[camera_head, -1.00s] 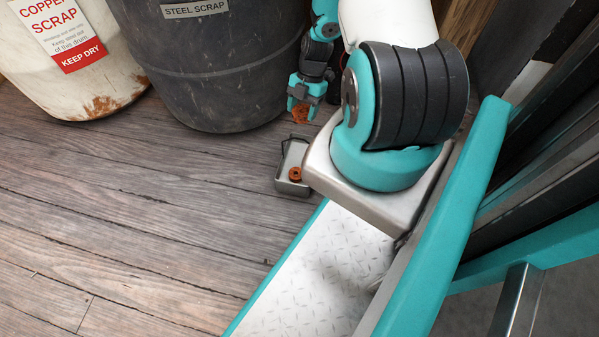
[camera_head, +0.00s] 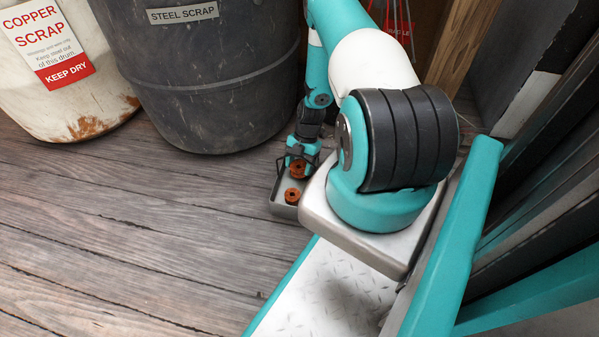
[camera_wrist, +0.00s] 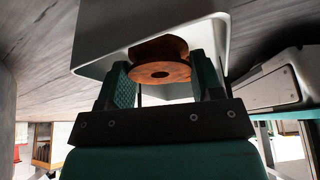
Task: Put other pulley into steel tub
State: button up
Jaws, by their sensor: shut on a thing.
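The steel tub (camera_head: 284,211) is a small grey open tray on the floor, partly hidden by my arm's base. One rusty-brown pulley (camera_head: 292,196) lies in it near its front end. My gripper (camera_head: 299,166) is shut on the other rusty-brown pulley (camera_head: 298,170), at the tub's back part. In the wrist view this pulley (camera_wrist: 160,73) sits between the two teal fingers, with the pale wall of the tub (camera_wrist: 100,45) around it. I cannot tell whether the held pulley touches the tub floor.
The dark steel scrap drum (camera_head: 200,80) stands behind and left of the tub. The white copper scrap drum (camera_head: 50,85) is farther left. The wooden floor (camera_head: 130,240) in front of the drums is clear. A wooden post (camera_head: 455,45) stands behind my arm.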

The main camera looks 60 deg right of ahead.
notch_tip(320, 180, down, 2)
jog(key=shift+f+b, duration=0.25)
jog(key=shift+b, duration=0.1)
jog(key=shift+r, duration=0.1)
jog(key=o, duration=0.9)
jog(key=shift+c, duration=0.2)
